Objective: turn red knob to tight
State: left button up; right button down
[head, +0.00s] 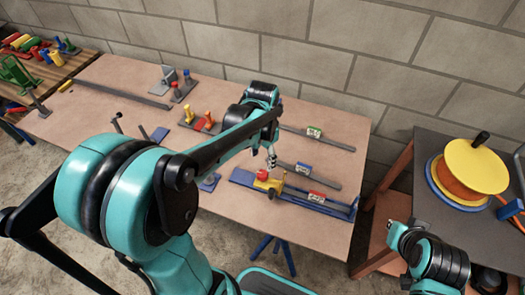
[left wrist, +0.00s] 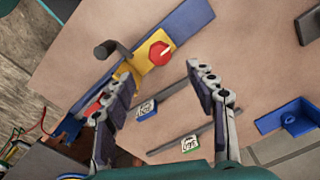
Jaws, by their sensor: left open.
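The red knob (head: 262,172) sits on top of a yellow block (head: 270,184) on a blue base (head: 242,178) near the table's front right. In the left wrist view the red knob (left wrist: 160,53) has a pale mark across its top, and a dark handle (left wrist: 104,49) stands beside it on the yellow block (left wrist: 131,72). My left gripper (head: 270,161) hangs close above the knob. In the left wrist view its fingers (left wrist: 160,76) are spread apart with nothing between them; the knob shows just beyond the tips.
Grey bars with a blue tag (head: 303,169) and a green tag (head: 314,132) lie behind the blue base. Red and yellow pegs (head: 198,121) stand further left. A side table with a yellow disc (head: 476,166) is at right.

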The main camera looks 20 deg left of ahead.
pick_arm(q)
jog(key=shift+r, duration=1.75)
jog(key=s+d+r+n+t, duration=0.2)
jog(key=s+d+n+t, duration=0.2)
jog(key=s+t, duration=0.3)
jog(key=shift+s+r+n, duration=0.2)
jog(key=shift+s+n, duration=0.3)
jog(key=shift+s, duration=0.7)
